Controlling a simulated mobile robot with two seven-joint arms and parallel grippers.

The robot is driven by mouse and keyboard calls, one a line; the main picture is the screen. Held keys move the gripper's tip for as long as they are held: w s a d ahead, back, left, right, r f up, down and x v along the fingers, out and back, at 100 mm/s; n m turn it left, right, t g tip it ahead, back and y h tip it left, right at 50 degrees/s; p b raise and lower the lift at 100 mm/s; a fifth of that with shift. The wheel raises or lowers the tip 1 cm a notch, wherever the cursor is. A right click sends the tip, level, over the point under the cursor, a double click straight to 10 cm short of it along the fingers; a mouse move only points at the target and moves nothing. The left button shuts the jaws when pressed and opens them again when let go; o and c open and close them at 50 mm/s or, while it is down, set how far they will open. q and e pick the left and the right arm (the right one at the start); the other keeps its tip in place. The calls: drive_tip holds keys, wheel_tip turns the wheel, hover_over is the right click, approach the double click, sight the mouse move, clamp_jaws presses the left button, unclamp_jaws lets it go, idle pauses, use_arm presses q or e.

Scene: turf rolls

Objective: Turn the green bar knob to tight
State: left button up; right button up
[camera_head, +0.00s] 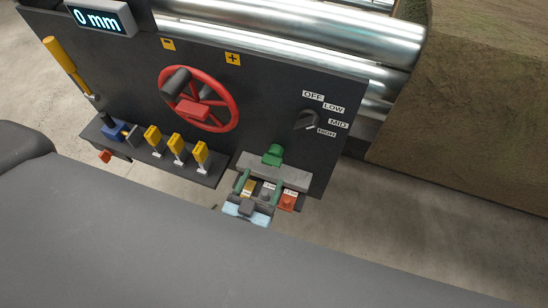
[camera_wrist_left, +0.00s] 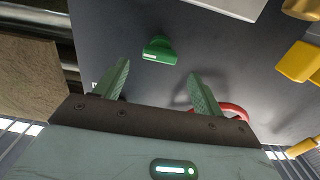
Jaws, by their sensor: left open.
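The green bar knob (camera_head: 272,155) sits low on the dark control panel (camera_head: 255,130), just above a light grey ledge. It also shows in the left wrist view (camera_wrist_left: 158,49), with a small pale mark on its bar. I cannot read a "tight" label near it. My left gripper (camera_head: 259,187) is below the knob, in front of the ledge. Its green fingers are spread and empty. In the left wrist view the left gripper (camera_wrist_left: 159,70) has the knob between and beyond its fingertips, with a gap and no contact seen. My right gripper is not in view.
A red handwheel (camera_head: 233,113), a dark selector (camera_head: 306,120) with OFF to HIGH labels and several yellow levers (camera_head: 177,147) are on the panel. The display (camera_head: 102,18) reads 0 mm.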

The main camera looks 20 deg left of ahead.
sight(270, 165)
use_arm(q)
drive_tip(key=w, duration=0.7)
drive_tip(key=shift+w+d, duration=0.1)
drive_tip(key=shift+d, duration=0.05)
drive_tip(key=c, duration=1)
